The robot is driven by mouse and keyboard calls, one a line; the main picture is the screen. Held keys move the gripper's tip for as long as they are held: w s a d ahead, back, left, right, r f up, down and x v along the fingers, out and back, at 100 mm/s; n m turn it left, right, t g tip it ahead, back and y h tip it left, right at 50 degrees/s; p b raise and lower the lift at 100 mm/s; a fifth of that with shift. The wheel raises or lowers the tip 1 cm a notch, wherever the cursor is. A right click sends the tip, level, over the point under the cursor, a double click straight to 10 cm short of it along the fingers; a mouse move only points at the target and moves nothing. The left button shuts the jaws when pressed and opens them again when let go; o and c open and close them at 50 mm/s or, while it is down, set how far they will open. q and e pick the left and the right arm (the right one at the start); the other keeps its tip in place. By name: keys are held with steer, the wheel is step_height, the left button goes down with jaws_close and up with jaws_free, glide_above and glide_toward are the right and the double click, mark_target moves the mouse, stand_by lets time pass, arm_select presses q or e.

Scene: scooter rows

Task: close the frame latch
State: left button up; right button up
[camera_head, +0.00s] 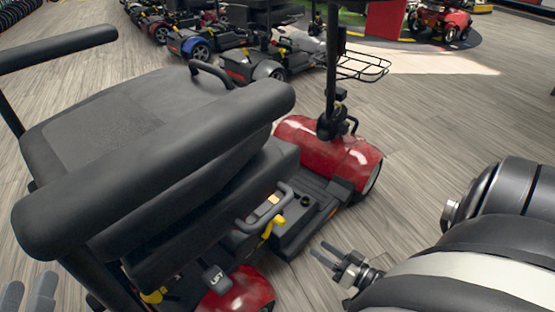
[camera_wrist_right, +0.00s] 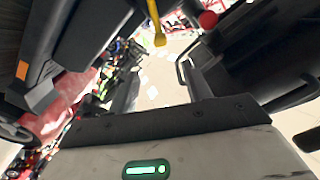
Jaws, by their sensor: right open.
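The red and black scooter (camera_head: 328,148) stands in front of me, its seat towards me. A yellow lever (camera_head: 273,228), which looks like the frame latch, sits beside a grey handle on the low black frame behind the footboard. A yellow lever also hangs at the top middle of the right wrist view (camera_wrist_right: 155,22). Whether it stands open or closed is unclear. My right gripper (camera_head: 318,250) is open and empty, right of and slightly below the lever, apart from it. Its two fingers show in the wrist view (camera_wrist_right: 160,90). My left gripper (camera_head: 27,288) is open at the bottom left corner, partly cut off.
The seat's thick black backrest (camera_head: 150,165) and armrest (camera_head: 60,48) rise over the left side. A red rear cover (camera_head: 238,292) lies below the lever. Bare wooden floor (camera_head: 440,130) is free on the right. More scooters (camera_head: 195,42) stand behind.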

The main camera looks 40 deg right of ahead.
steer(key=b, duration=0.1)
glide_toward(285, 224)
steer(key=w, duration=0.6)
steer(key=w+b, duration=0.1)
steer(key=w, duration=0.1)
steer(key=w+a+b, duration=0.1)
steer(key=w, duration=0.1)
steer(key=shift+w+a, duration=0.1)
steer(key=shift+w, duration=0.3)
steer(key=shift+w+r, duration=0.1)
steer(key=shift+w, duration=0.35)
arm_select(q)
step_height(285, 224, up, 6)
steer(key=m+t+h, duration=0.2)
steer(key=m+h, duration=0.1)
steer(key=m, duration=0.2)
steer(key=shift+a+m+t+h, duration=0.15)
steer(key=shift+m+t+h, duration=0.15)
steer(key=shift+t+h, duration=0.1)
